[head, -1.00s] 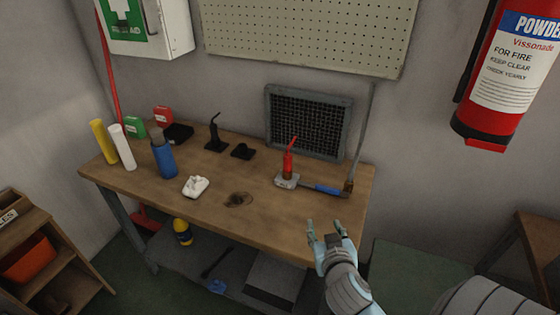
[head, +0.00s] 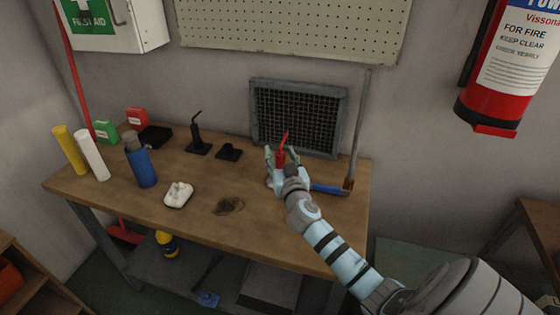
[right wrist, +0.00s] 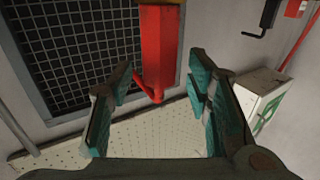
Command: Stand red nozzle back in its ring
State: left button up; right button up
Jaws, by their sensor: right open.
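The red nozzle (head: 282,156) stands upright near the back right of the bench, its thin bent tip pointing up. In the right wrist view the nozzle (right wrist: 159,45) shows large between the finger pads, with a gap on both sides. My right gripper (head: 281,157) is open around the nozzle, and its fingers also show in the right wrist view (right wrist: 160,83). The gripper hides the nozzle's lower part and what it stands on. A low black holder (head: 229,153), seemingly empty, sits to the left. Beside it a black nozzle (head: 196,135) stands in a similar holder. My left gripper is out of view.
A blue-handled tool (head: 328,190) lies right of my gripper. A dark mesh panel (head: 296,116) stands behind. A white crumpled cloth (head: 178,195), blue bottle (head: 141,165) and yellow and white tubes stand left. The front middle of the bench (head: 262,225) is clear except for a dark stain.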

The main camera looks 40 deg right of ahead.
jog(key=shift+w+d, duration=0.25)
jog(key=shift+w, duration=0.1)
grip_shut()
